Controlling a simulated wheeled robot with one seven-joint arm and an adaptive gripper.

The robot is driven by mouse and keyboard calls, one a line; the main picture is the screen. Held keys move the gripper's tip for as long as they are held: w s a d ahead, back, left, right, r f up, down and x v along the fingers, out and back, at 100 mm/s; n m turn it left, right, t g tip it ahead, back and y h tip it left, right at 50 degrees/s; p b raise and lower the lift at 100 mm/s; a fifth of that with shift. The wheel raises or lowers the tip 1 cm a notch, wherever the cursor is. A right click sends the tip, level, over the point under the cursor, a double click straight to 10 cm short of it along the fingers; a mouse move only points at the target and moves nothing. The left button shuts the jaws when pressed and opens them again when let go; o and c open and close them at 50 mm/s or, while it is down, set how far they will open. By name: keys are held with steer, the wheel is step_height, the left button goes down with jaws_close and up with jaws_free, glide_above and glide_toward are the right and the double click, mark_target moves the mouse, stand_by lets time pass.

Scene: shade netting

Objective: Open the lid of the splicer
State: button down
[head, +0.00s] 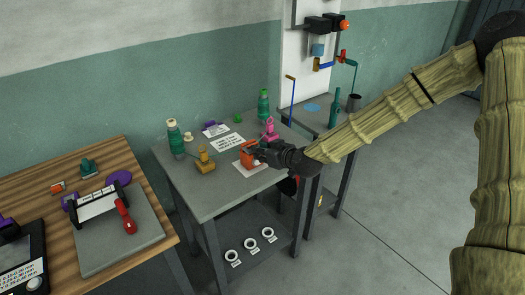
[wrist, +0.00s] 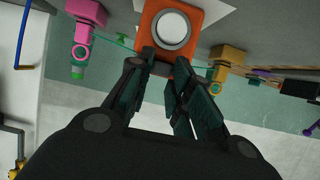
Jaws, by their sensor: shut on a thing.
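A small orange device (head: 248,154) sits on a white sheet on the grey table; no label on it can be read, so I cannot tell for sure that it is the splicer. In the wrist view the orange device (wrist: 150,14) shows a white round part on its face. My gripper (head: 264,156) reaches it from the right, and its fingertips (wrist: 168,62) are at the near edge of the orange body, shut on a part that the fingers largely hide. I cannot make out an open lid.
A yellow device (head: 205,163) stands to the left and a pink one (head: 270,131) behind. Green bottles (head: 175,140) and white label sheets are on the table. White rings (head: 251,244) lie on the shelf below. A wooden bench (head: 80,165) stands at left; open floor lies right.

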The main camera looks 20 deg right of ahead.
steer(key=r+g+p, duration=0.1)
steer(key=g+p, duration=0.1)
steer(key=p, duration=0.1)
steer(key=w+r+g+h+p, duration=0.1)
steer(key=p, duration=0.3)
steer(key=w+r+g+h+p, duration=0.1)
steer(key=r+g+p, duration=0.1)
steer(key=p, duration=0.1)
steer(key=shift+a+g+p, duration=0.3)
steer(key=shift+a+p, duration=0.05)
steer(key=shift+a, duration=0.05)
steer(key=shift+w+a+r+g+h+p, duration=0.15)
steer(key=shift+w+r+g+h+p, duration=0.3)
steer(key=shift+g+p, duration=0.7)
steer(key=g, duration=0.1)
steer(key=w+g+h+p, duration=0.1)
steer(key=w+a+r+g+p, duration=0.1)
steer(key=shift+w+g, duration=0.2)
steer(key=shift+g, duration=0.05)
steer(key=shift+w+a+f+g+h, duration=0.15)
steer(key=shift+w+g+h, duration=0.25)
steer(key=shift+g, duration=0.35)
steer(key=shift+w+a+r+g+h, duration=0.15)
steer(key=shift+w+g+h, duration=0.1)
steer(key=shift+w+g, duration=0.45)
steer(key=shift+w+a+f+g+h, duration=0.15)
steer(key=shift+w+g+h, duration=0.15)
steer(key=shift+g, duration=0.55)
steer(key=shift+w, duration=0.1)
